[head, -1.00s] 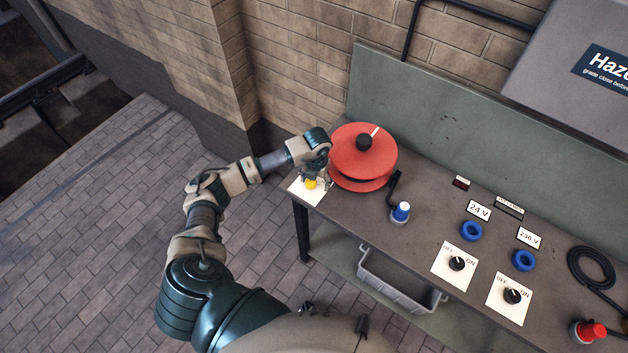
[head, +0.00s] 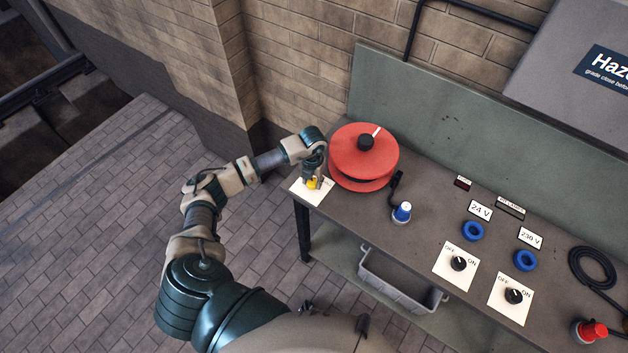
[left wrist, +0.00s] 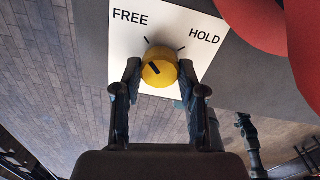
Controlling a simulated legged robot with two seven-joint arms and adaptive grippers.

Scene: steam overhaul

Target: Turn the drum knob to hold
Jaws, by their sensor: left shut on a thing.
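The yellow drum knob (left wrist: 160,74) sits on a white plate (left wrist: 158,22) marked FREE at the left and HOLD at the right. Its black pointer mark slants to the upper left, on the FREE side. My left gripper (left wrist: 159,82) is shut on the knob, one finger on each side. In the head view the knob (head: 312,184) is partly hidden by the left gripper (head: 314,179), at the bench's left end. The red drum (head: 350,158) stands right beside the plate. My right gripper is not in view.
On the bench (head: 420,215), right of the drum, are a blue-and-white plug (head: 402,212), blue sockets (head: 473,231), two OFF/ON switches (head: 458,263) and a black cable coil (head: 592,268). A grey crate (head: 395,287) sits on the shelf below. The paved floor at left is clear.

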